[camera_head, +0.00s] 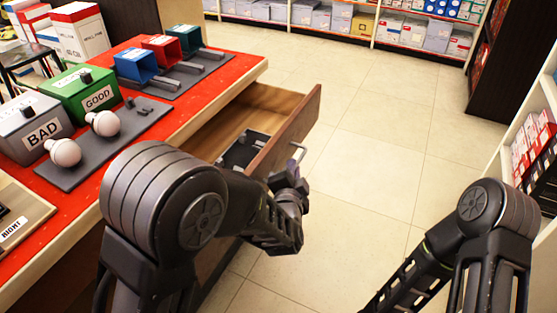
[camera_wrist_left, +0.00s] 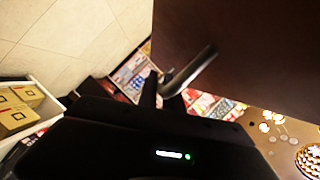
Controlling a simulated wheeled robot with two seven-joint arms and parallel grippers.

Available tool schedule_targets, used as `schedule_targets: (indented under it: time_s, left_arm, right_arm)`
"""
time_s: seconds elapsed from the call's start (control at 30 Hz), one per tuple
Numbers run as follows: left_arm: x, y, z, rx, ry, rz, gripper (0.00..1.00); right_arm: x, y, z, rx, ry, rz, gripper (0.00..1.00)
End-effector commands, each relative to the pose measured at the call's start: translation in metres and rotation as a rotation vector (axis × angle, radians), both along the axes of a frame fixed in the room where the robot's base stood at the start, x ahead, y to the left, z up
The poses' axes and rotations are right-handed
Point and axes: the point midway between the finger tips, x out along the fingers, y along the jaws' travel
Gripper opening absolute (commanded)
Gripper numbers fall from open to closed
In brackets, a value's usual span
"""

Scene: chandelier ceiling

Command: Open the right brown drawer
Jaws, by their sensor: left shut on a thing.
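The brown drawer (camera_head: 286,128) under the red-topped counter stands pulled out, with its light wooden inside showing in the head view. Its metal handle (camera_head: 298,153) is on the outer face of the front panel. My left gripper (camera_head: 291,178) is at this handle, shut on it; my arm hides part of the drawer front. In the left wrist view the handle (camera_wrist_left: 190,72) runs from the dark drawer front (camera_wrist_left: 240,50) to the dark fingers of my left gripper (camera_wrist_left: 160,92). My right arm shows at the lower right, but its gripper is out of view.
The red counter (camera_head: 228,73) holds a green GOOD box (camera_head: 82,95), a grey BAD box (camera_head: 35,128), two light bulbs on a grey mat, and small blue, red and green bins. A dark object (camera_head: 243,152) lies in the drawer. Tiled floor (camera_head: 370,160) is clear to the right.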

Motion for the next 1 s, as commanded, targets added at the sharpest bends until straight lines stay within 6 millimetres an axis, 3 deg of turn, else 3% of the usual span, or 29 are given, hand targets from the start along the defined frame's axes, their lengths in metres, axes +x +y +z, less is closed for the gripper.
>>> schedule_targets:
  time_s: [0.4,0.43,0.7,1.0]
  left_arm:
    - [-0.002,-0.0044,-0.0011,0.0,0.001,0.0,0.0]
    - [-0.002,-0.0043,-0.0011,0.0,0.001,0.0,0.11]
    - [-0.0016,-0.0042,-0.0005,0.0,0.0,0.0,0.32]
    - [-0.0039,-0.0043,0.0007,-0.001,0.0,0.0,0.32]
  right_arm:
    - [0.0002,-0.0001,0.0011,0.0,0.0,0.0,0.36]
    - [0.0002,-0.0001,0.0011,0.0,0.0,0.0,0.36]
    - [0.0002,-0.0002,0.0012,0.0,0.0,0.0,0.36]
    - [0.0001,-0.0001,0.002,0.0,0.0,0.0,0.36]
